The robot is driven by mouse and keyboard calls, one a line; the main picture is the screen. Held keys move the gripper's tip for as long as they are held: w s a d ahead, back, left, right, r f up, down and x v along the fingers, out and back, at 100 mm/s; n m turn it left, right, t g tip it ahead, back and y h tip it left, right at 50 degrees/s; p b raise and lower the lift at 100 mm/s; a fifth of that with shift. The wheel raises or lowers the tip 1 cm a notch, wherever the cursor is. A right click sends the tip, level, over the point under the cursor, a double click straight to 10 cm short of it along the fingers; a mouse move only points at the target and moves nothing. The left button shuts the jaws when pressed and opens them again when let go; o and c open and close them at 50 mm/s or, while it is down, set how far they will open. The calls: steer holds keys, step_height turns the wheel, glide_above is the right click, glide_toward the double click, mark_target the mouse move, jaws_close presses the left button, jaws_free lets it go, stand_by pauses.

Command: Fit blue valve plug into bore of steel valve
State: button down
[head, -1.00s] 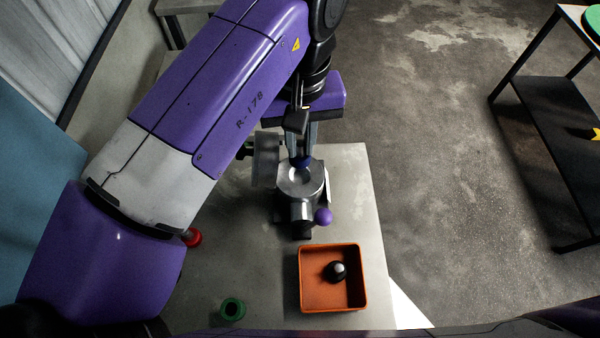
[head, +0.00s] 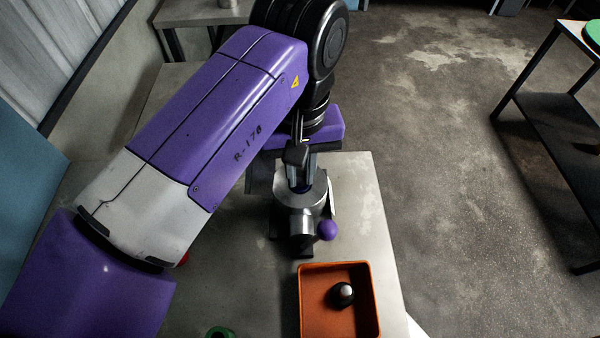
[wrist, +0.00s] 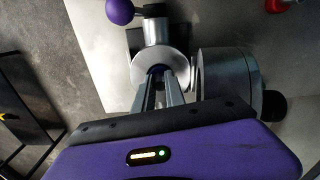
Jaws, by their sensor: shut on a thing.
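The steel valve (head: 297,207) stands upright on the table, with a purple ball knob (head: 327,230) at its front right. It also shows in the wrist view (wrist: 158,66). My gripper (head: 300,182) is right over the top of the valve, pointing down. It is shut on the blue valve plug (wrist: 157,69), of which only a small dark blue part shows between the fingertips at the bore. The fingers hide most of the plug, so I cannot tell how deep it sits in the bore.
An orange tray (head: 302,300) with a black and white knob-like part (head: 343,294) stands in front of the valve. A green ring (head: 218,333) lies at the lower edge. A grey cylindrical body (wrist: 228,84) stands close beside the valve. The table's right side is bare.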

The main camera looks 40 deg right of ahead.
mark_target(300, 173)
steer(key=shift+f, duration=0.1)
steer(key=c, duration=1.7)
jaws_free()
step_height(300, 173, up, 12)
steer(key=p, duration=1.1)
steer(key=shift+r, duration=0.2)
